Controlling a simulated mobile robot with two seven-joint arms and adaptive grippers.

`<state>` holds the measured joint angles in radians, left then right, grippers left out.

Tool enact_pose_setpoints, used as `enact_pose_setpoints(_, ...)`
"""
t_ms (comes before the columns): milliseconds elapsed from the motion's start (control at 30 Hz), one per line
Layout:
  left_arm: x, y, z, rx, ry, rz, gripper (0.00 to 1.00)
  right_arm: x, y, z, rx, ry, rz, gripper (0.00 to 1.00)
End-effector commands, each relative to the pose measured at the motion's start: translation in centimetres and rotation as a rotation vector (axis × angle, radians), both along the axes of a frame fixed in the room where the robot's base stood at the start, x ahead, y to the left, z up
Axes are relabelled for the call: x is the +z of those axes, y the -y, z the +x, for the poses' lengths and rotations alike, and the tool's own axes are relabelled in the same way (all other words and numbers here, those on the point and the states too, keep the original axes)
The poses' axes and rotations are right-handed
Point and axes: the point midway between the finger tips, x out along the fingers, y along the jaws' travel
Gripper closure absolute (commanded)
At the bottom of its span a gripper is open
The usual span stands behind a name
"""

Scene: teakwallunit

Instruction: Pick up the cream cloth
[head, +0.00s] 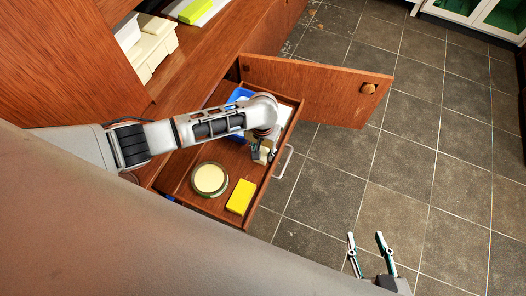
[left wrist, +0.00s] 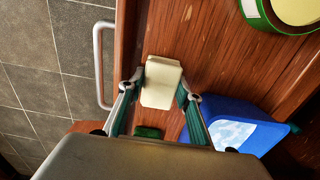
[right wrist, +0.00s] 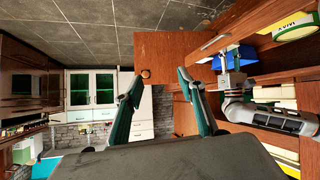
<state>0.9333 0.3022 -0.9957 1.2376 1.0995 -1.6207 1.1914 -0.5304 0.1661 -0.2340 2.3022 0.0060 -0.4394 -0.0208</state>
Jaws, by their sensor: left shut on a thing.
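The cream cloth (left wrist: 162,82) is a small folded block in the left wrist view, over the drawer's wooden floor. My left gripper (left wrist: 160,90) is shut on it, with one finger against each side. In the head view my left gripper (head: 263,153) is down inside the open drawer near its front wall, and my arm hides part of that area. Whether the cloth touches the drawer floor I cannot tell. My right gripper (head: 365,238) is open and empty over the tiled floor, away from the drawer; it also shows in the right wrist view (right wrist: 160,82).
The open drawer (head: 173,172) also holds a round cream-topped tin (head: 210,179), a yellow block (head: 241,196) and a blue container (head: 240,95). An open cabinet door (head: 325,88) stands out beyond the drawer. The drawer handle (head: 285,162) juts out in front. The tiled floor (head: 420,165) is clear.

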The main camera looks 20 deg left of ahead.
Motion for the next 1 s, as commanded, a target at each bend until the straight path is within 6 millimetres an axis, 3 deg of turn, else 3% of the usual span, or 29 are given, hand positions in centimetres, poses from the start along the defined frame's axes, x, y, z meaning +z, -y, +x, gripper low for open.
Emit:
enact_pose_setpoints(167, 0.7, 0.0, 0.1, 0.000, 0.002, 0.001, 0.84, 0.3, 0.3, 0.2, -0.003, 0.006, -0.006, 0.60)
enact_pose_setpoints(367, 3.7, 0.0, 0.4, 0.001, 0.010, -0.001, 0.84, 1.7, 0.9, 0.8, -0.006, 0.026, -0.024, 0.60)
enact_pose_setpoints(500, 7.1, 0.0, 0.7, 0.001, 0.017, -0.002, 0.84, 0.9, 1.6, -0.1, -0.015, -0.002, -0.044, 0.60)
enact_pose_setpoints(800, 15.1, 0.1, 0.5, 0.000, 0.015, -0.002, 0.84, 1.4, 2.8, -0.8, -0.038, -0.020, -0.063, 0.60)
enact_pose_setpoints(1000, 18.4, 0.0, 0.2, -0.001, 0.006, 0.000, 0.84, 2.3, 2.7, -0.9, -0.043, -0.023, -0.052, 0.60)
